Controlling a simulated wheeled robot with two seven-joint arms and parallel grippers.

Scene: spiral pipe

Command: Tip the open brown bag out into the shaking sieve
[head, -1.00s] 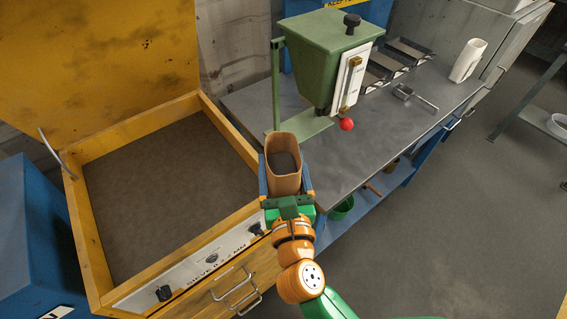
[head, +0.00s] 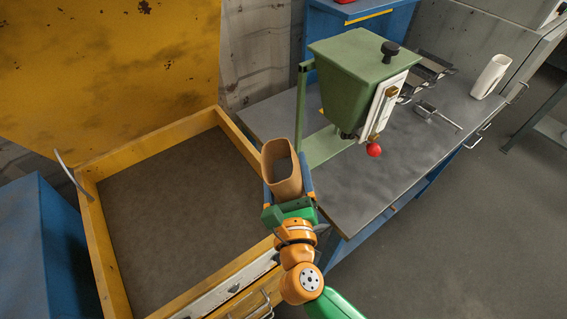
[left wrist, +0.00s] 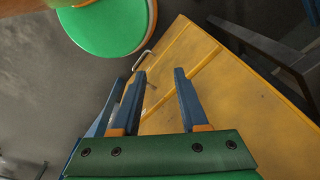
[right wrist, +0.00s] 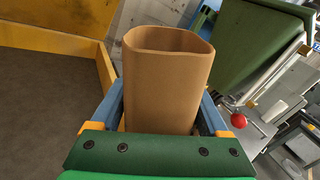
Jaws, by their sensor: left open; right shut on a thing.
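The open brown bag (head: 283,172) is upright with a slight tilt in the head view, its mouth facing up and its inside dark. My right gripper (head: 289,196) is shut on it, with a finger on each side; the bag also fills the middle of the right wrist view (right wrist: 166,85). The bag is beside the right edge of the sieve (head: 175,205), a yellow frame with a flat dark grey bed. My left gripper (left wrist: 158,100) is open and empty in the left wrist view, with yellow panels beyond it. It is not in the head view.
A green hopper (head: 362,85) with a red knob (head: 374,150) stands on the grey bench (head: 400,150) just right of the bag. A white container (head: 490,76) stands at the bench's far end. The yellow raised lid (head: 110,70) is behind the sieve; a blue box (head: 42,240) is at left.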

